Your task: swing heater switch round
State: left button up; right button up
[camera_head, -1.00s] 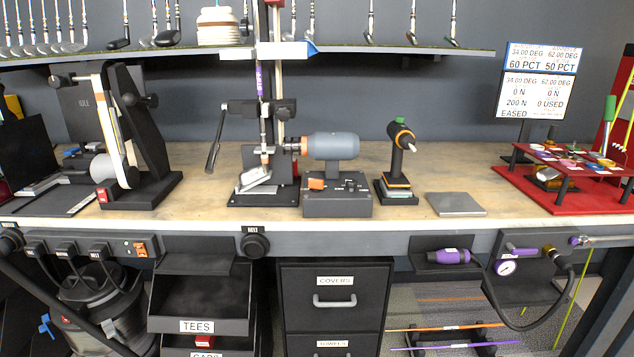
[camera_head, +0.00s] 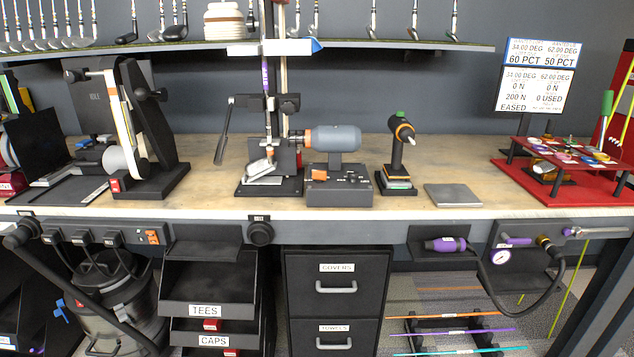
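A grey cylinder with an orange nozzle (camera_head: 333,139) stands on a dark control box (camera_head: 338,192) at the middle of the bench; it looks like the heater. Its nozzle faces left, toward the clamp stand. An orange switch (camera_head: 319,174) sits on the left of the box top, with small knobs beside it. The switch's exact setting is too small to read. Neither of my grippers shows in the head view.
A clamp stand (camera_head: 268,187) holds an upright shaft left of the box. A black hand tool (camera_head: 398,150) stands to the right, then a grey plate (camera_head: 453,195) lying flat. A belt machine (camera_head: 140,140) is at left. Bare wood (camera_head: 220,187) shows between.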

aim_at(320, 176)
jog(key=z, duration=0.25)
jog(key=k, duration=0.25)
jog(key=u, duration=1.35)
jog(key=i, duration=0.75)
jog(key=u, duration=0.1)
